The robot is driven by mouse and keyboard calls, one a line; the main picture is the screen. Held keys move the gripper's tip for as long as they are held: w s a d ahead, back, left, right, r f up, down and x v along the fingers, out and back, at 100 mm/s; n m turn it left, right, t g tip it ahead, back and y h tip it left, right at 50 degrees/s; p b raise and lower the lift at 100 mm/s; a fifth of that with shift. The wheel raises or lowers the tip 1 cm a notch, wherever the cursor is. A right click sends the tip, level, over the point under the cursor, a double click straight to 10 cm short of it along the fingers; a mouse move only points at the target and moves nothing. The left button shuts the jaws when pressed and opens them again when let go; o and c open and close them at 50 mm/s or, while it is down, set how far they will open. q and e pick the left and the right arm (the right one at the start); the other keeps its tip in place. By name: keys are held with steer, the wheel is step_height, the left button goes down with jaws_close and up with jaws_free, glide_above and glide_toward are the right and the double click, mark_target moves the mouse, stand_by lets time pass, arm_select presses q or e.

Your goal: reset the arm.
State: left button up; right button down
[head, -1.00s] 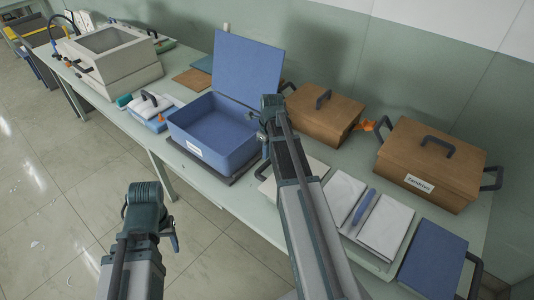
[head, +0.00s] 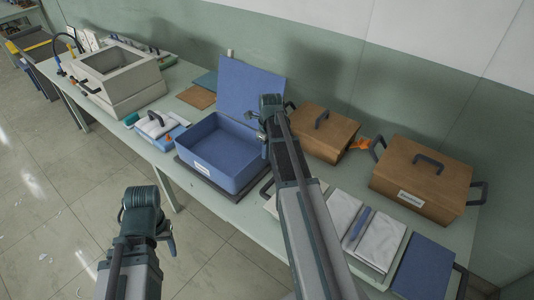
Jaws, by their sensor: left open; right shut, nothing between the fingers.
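My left arm comes in at the bottom left, and its gripper (head: 168,238) hangs low over the floor in front of the table, clear of every object. My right arm reaches up through the middle, and its gripper (head: 262,128) is at the right side of the open blue box, in front of its raised lid. Its fingers are small and partly hidden by the wrist. I see nothing held in either gripper.
The long table (head: 188,182) holds the open blue box (head: 212,180), two closed brown boxes (head: 322,138) (head: 420,180), white folded cloths (head: 380,240), a blue panel (head: 428,265) and a grey open-topped box (head: 120,85).

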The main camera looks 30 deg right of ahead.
arm_select(q)
step_height(320, 180, up, 4)
steer(key=shift+f+p, duration=0.25)
steer(key=shift+p, duration=0.9)
arm_select(e)
steer(key=r, duration=0.3)
steer(key=shift+w+a+r, duration=0.1)
steer(key=shift+w+r, duration=0.15)
steer(key=shift+w, duration=0.05)
arm_select(q)
step_height(320, 180, down, 5)
steer(key=b, duration=0.5)
arm_select(e)
steer(key=s+a+f+n, duration=0.1)
steer(key=s+a+n, duration=0.5)
steer(key=a+n, duration=0.4)
steer(key=s+a+f+n+h, duration=0.1)
steer(key=s+a+f+n, duration=0.1)
steer(key=s+a+n, duration=0.5)
steer(key=s+a+f+n+g, duration=0.1)
steer(key=s+a+n, duration=0.5)
steer(key=a+n, duration=0.8)
steer(key=f+n, duration=0.1)
steer(key=n, duration=0.3)
steer(key=shift+s+h, duration=0.3)
steer(key=shift+s, duration=0.1)
arm_select(q)
steer(key=shift+c, duration=0.6)
